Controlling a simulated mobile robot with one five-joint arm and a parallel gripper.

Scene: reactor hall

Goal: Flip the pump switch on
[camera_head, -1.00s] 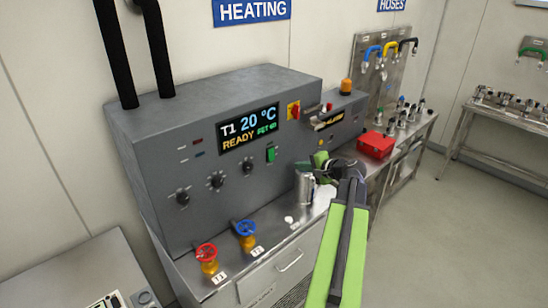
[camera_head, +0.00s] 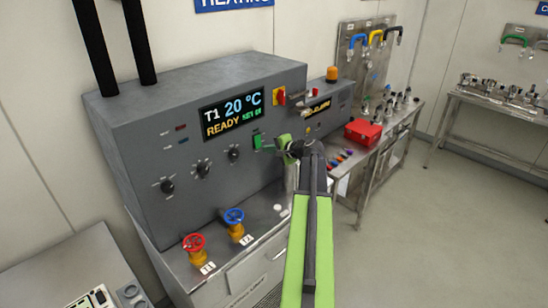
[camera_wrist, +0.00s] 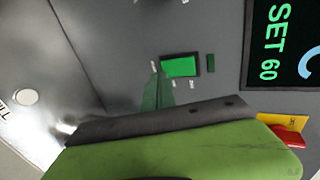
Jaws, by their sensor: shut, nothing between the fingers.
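The green pump switch (camera_head: 257,142) sits on the front of the grey heating unit (camera_head: 140,150), below and right of its display. In the wrist view the switch (camera_wrist: 180,66) is a bright green rectangle with small labels around it. My gripper (camera_head: 270,144) is shut and empty, its tip just right of the switch in the head view. In the wrist view a dark green fingertip (camera_wrist: 158,90) points at the switch's lower left edge. I cannot tell whether it touches. The display (camera_head: 232,114) reads T1 20 °C, READY.
A red-and-yellow knob (camera_head: 280,95) is above right of the switch. Black dials (camera_head: 203,171) are to its left. Red (camera_head: 194,244) and blue (camera_head: 234,216) valve wheels stand on the steel ledge below. A red box (camera_head: 363,132) is on the bench to the right.

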